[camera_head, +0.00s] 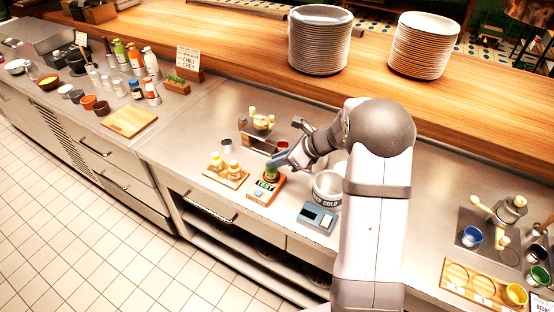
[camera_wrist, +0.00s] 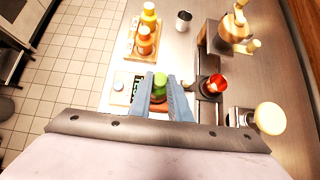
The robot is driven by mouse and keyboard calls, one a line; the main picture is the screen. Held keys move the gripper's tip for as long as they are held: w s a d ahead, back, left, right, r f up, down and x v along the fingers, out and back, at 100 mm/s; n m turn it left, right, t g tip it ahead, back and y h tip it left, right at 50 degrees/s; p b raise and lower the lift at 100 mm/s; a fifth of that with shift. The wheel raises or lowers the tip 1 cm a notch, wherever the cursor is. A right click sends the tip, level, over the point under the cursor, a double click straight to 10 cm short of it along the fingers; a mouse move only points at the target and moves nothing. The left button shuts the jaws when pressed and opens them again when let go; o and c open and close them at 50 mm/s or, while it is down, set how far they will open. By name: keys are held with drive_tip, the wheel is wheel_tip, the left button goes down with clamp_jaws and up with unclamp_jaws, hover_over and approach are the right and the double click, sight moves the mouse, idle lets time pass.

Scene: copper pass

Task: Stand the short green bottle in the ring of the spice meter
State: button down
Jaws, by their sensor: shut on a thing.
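The short green bottle (camera_wrist: 160,82) is upright between the blue fingers of my gripper (camera_wrist: 160,86) in the wrist view. The gripper is shut on it. In the head view the green bottle (camera_head: 270,174) shows just below the fingertips of my gripper (camera_head: 275,167), over the top end of the orange spice meter (camera_head: 263,192). The meter has a dark green display and also shows in the wrist view (camera_wrist: 122,98). The ring is hidden under the bottle and fingers, so I cannot tell whether the bottle's base rests in it.
A wooden tray (camera_head: 224,178) with two yellow-orange bottles stands left of the meter. A metal cup (camera_head: 227,145) and a stand with a pale object (camera_head: 262,122) are behind. A steel pot (camera_head: 325,187) and a blue-grey device (camera_head: 318,217) are close on the right.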

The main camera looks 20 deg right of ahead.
drive_tip(key=c, duration=1.7)
unclamp_jaws()
drive_tip(key=shift+f, duration=0.1)
drive_tip(key=shift+o, duration=0.2)
drive_tip(key=shift+r, duration=0.25)
drive_tip(key=b+v, duration=0.2)
drive_tip(key=v, duration=1)
drive_tip(key=s+a+f+n+g+h, duration=0.2)
drive_tip(key=s+a+f+n, duration=0.1)
drive_tip(key=s+n, duration=0.5)
drive_tip(key=s+a+f+n+g+h, duration=0.2)
drive_tip(key=s+a+f+n, duration=0.1)
drive_tip(key=s+n, duration=0.5)
drive_tip(key=s+a+f+n+g+h, duration=0.2)
drive_tip(key=s+a+f+n, duration=0.1)
drive_tip(key=s+n, duration=0.6)
drive_tip(key=shift+f+n, duration=0.85)
drive_tip(key=shift+n, duration=0.15)
